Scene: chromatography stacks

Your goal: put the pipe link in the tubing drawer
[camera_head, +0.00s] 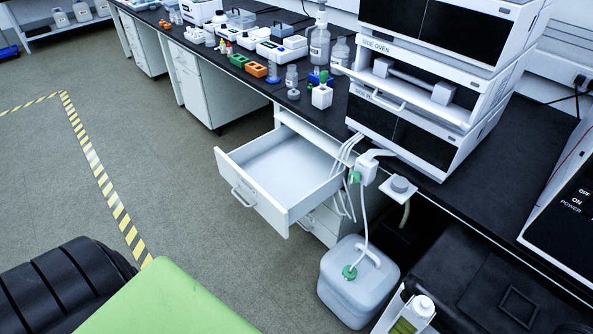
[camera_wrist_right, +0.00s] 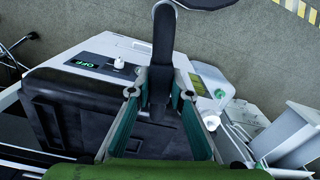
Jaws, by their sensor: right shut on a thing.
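My right gripper (camera_wrist_right: 160,91) shows in the right wrist view, with its two teal-sided fingers shut on a long dark piece, which I take to be the pipe link (camera_wrist_right: 163,45). The piece stands up between the fingertips and reaches beyond them towards the top of the picture. In the head view an open drawer (camera_head: 232,184), which I take to be the tubing drawer, is pulled out under the bench. Its white inside looks empty. The right gripper and the piece do not show in the head view. My left gripper is in neither view.
A pale canister (camera_head: 345,293) with a green cap stands on the floor right of the drawer. White tubes and a white fitting (camera_head: 367,171) hang by the drawer's right side. Stacked instruments (camera_head: 425,100) stand on the black bench above. The floor left of the drawer is clear.

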